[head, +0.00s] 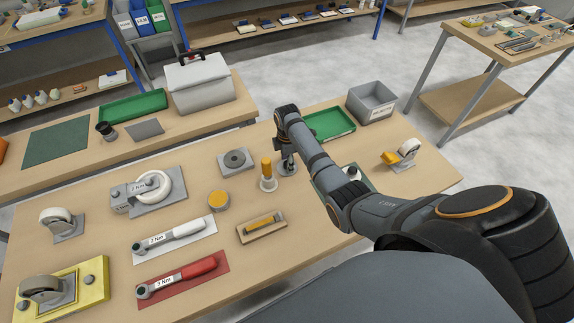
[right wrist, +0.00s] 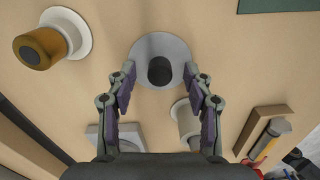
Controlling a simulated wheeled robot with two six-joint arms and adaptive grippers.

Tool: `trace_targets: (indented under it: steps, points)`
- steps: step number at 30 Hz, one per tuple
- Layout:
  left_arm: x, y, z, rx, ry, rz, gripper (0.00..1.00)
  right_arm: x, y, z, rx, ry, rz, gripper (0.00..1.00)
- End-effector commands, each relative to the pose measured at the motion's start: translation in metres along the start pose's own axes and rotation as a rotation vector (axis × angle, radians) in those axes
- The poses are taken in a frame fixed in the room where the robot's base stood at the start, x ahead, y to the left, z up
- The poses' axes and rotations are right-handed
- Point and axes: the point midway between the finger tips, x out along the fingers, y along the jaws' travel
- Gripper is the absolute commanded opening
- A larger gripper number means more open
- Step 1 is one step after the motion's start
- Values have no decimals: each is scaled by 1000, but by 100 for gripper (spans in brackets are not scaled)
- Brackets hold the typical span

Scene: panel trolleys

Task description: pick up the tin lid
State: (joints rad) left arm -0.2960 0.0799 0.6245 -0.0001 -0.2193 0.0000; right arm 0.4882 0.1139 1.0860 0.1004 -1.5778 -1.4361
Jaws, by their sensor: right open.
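The tin lid, a flat round grey disc with a black knob at its centre, lies on the bench in the right wrist view (right wrist: 147,47). It also shows under my right gripper in the head view (head: 289,172), partly covered. My right gripper (right wrist: 160,90) is open, its two fingers apart on either side of the knob, pointing down with nothing held. Whether the fingers touch the lid cannot be told. My left gripper is in no view.
An orange-handled piece on a round white base (head: 268,184) stands close left of the lid. A grey plate with a disc (head: 225,167) and an orange-topped round piece (head: 219,200) are farther left. A wooden tray (head: 246,236) lies nearer. A green tray (head: 335,122) is behind.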

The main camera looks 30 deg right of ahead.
Motion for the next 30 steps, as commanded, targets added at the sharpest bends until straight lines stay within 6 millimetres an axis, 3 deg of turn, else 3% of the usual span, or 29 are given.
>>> trace_targets:
  steps: [5,16,25,30]
  points:
    - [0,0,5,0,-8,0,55,0,0,0,0,0,1,52]
    - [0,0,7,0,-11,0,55,0,0,0,0,0,1,2]
    - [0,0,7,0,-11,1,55,-2,1,0,0,0,2,0]
    - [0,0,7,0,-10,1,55,-20,2,0,0,1,5,0]
